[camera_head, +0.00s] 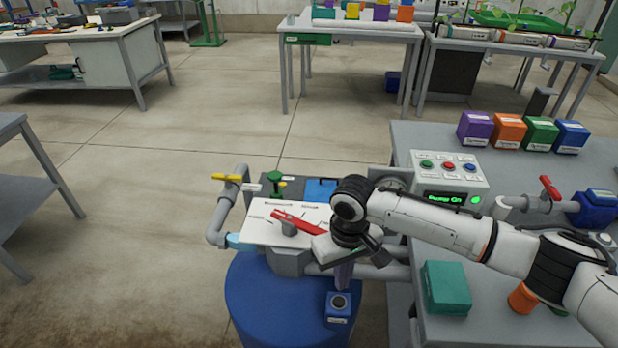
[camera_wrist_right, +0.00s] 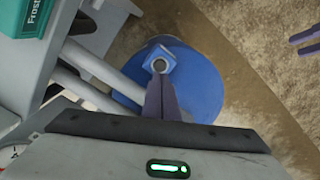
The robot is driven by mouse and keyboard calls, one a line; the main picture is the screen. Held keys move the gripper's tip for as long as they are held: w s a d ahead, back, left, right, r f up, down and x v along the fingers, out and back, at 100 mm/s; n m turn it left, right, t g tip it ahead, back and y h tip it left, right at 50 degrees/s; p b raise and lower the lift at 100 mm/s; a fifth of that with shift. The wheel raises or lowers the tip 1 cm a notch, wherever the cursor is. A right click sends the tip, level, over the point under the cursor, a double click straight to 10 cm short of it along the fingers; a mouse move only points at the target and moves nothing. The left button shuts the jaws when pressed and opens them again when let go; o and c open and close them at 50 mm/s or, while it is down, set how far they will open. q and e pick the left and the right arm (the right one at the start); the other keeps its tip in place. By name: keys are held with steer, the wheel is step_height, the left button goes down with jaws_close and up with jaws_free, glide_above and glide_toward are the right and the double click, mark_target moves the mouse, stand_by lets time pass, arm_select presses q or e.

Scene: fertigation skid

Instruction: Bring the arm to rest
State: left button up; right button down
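My right arm reaches in from the right in the head view. Its gripper (camera_head: 343,277) points down over the blue drum (camera_head: 262,300), above a small blue block with a round dark opening (camera_head: 338,308). In the right wrist view the right gripper's purple fingers (camera_wrist_right: 161,95) lie together with nothing seen between them. The blue block (camera_wrist_right: 160,62) shows just beyond their tips; I cannot tell the exact gap. Two separate purple prongs at the right edge of the wrist view look like my left gripper (camera_wrist_right: 305,42), open and empty over the floor. It is outside the head view.
A red lever (camera_head: 298,222) on a white dial plate is close beside the right gripper. Grey pipes and a control box (camera_head: 450,175) with a lit green display are near the forearm. A teal box (camera_head: 446,288) stands on the grey bench. Floor at left is clear.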

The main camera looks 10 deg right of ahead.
steer(key=s+a+f+t+y, duration=0.3)
steer(key=s+a+f+y, duration=0.4)
steer(key=a, duration=0.6)
steer(key=s+d+f+t+h, duration=0.2)
steer(key=s+d, duration=0.4)
steer(key=d, duration=0.2)
steer(key=s+d+f+t+h, duration=0.2)
steer(key=s+d+f+t, duration=0.1)
steer(key=s+d, duration=0.3)
steer(key=shift+d+m+t+h, duration=0.3)
steer(key=shift+d+m, duration=0.1)
steer(key=shift+d, duration=0.55)
steer(key=shift+f, duration=0.1)
